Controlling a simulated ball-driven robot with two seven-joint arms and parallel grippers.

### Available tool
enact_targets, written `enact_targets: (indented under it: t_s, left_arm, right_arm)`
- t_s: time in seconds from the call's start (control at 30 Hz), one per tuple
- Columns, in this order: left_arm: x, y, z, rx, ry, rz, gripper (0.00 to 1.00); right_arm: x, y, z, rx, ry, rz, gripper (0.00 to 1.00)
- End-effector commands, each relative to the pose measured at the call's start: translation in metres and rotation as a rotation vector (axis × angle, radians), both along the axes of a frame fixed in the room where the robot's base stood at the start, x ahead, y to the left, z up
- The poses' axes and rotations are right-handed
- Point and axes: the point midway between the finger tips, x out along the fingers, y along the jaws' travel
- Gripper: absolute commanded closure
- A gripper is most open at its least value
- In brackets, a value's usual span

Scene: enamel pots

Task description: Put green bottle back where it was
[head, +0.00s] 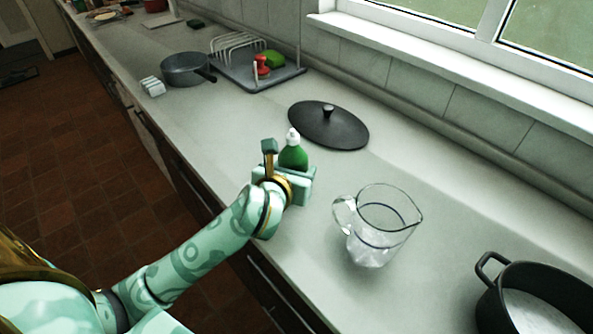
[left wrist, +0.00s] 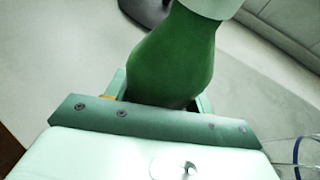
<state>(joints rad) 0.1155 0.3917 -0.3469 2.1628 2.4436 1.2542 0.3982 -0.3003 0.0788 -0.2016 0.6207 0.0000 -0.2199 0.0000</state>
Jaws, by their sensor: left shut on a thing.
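The green bottle (head: 293,156) with a white cap stands near the middle of the counter in the head view, roughly upright. My left gripper (head: 288,177) is shut on its lower part. In the left wrist view the bottle (left wrist: 174,60) fills the space between the fingers of my left gripper (left wrist: 160,95), with its white cap (left wrist: 210,6) at the top edge. The bottle's base is hidden by the gripper, so I cannot tell whether it touches the counter. My right gripper is not in view.
A black lid (head: 328,125) lies just behind the bottle. A glass jug (head: 380,225) stands to the right, and a black pot (head: 540,298) at the far right. A dish rack tray (head: 238,75) and a grey pan (head: 185,70) are further back. Counter between pan and lid is clear.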

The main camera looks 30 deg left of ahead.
Motion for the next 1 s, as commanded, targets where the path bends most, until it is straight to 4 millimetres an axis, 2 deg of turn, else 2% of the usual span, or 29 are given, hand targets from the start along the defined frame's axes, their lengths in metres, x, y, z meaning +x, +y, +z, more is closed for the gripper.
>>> enact_targets:
  t_s: [0.27, 0.3, 0.37, 0.7, 0.87, 1.0]
  left_arm:
    - [0.000, 0.000, -0.002, 0.000, 0.000, 0.000, 0.78]
    - [0.000, 0.000, -0.002, 0.000, 0.001, 0.000, 0.39]
    - [0.000, 0.000, -0.001, 0.000, 0.001, 0.000, 0.25]
    - [-0.001, 0.000, 0.004, -0.001, 0.000, 0.000, 0.25]
    - [-0.026, -0.005, 0.015, -0.002, 0.000, -0.001, 0.25]
    - [-0.057, -0.010, 0.030, -0.002, 0.000, -0.001, 0.25]
  right_arm:
    - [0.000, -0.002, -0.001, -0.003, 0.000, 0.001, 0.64]
    - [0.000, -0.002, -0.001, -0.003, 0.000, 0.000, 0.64]
    - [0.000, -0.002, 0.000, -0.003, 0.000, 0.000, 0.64]
    - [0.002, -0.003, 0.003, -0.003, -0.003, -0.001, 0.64]
    - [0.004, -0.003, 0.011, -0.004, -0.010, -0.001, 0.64]
    - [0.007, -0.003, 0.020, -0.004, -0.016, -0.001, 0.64]
